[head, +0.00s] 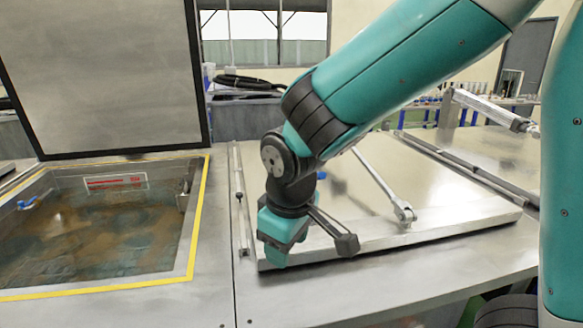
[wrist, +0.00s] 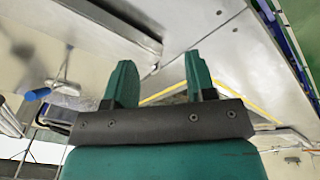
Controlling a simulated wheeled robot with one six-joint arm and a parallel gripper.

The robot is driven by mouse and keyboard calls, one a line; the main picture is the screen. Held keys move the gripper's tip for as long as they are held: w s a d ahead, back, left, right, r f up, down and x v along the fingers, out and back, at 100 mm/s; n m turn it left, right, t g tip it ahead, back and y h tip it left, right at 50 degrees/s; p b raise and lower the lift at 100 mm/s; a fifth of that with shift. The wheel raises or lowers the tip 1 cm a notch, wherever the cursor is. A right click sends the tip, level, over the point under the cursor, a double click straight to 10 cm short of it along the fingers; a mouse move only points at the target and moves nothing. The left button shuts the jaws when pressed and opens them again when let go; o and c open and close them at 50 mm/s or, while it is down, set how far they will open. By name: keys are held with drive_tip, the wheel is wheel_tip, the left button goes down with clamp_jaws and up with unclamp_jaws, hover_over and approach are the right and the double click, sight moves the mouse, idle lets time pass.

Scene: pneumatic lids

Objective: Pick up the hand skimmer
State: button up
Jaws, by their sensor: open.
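No hand skimmer can be made out for certain. A blue-handled metal object (wrist: 38,94) shows at the left of the wrist view, apart from my fingers; I cannot tell whether it is the skimmer. A small blue part (head: 321,175) shows behind my arm in the head view, over the closed lid, mostly hidden. My gripper (head: 277,254) points down by the left end of the closed lid (head: 450,205). In the wrist view my gripper (wrist: 160,65) has its two teal fingers apart, with nothing between them.
An open tank (head: 192,235) with a yellow border and murky water stands at the left, its lid (head: 105,75) raised. A blue fitting (head: 27,203) sits at its left wall. A metal strut (head: 385,190) rises from the closed lid. Bare metal lies in front.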

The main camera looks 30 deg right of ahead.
drive_tip(key=w+d+r+n+t+h+p, duration=0.1)
drive_tip(key=w+d+r+t+h+p, duration=0.15)
drive_tip(key=w+h, duration=0.35)
drive_tip(key=w+d+r+n+t+h+p, duration=0.1)
drive_tip(key=w+d+r+h+p, duration=0.25)
drive_tip(key=w, duration=0.45)
drive_tip(key=shift+h, duration=0.45)
drive_tip(key=p+x, duration=0.2)
drive_tip(key=x, duration=0.3)
drive_tip(key=p+x, duration=0.2)
drive_tip(key=x, duration=0.4)
drive_tip(key=p+x, duration=0.2)
drive_tip(key=x, duration=0.4)
drive_tip(key=shift+d+r, duration=0.25)
drive_tip(key=shift+w+d+f+p, duration=0.15)
drive_tip(key=shift+d+f+p, duration=0.15)
clamp_jaws()
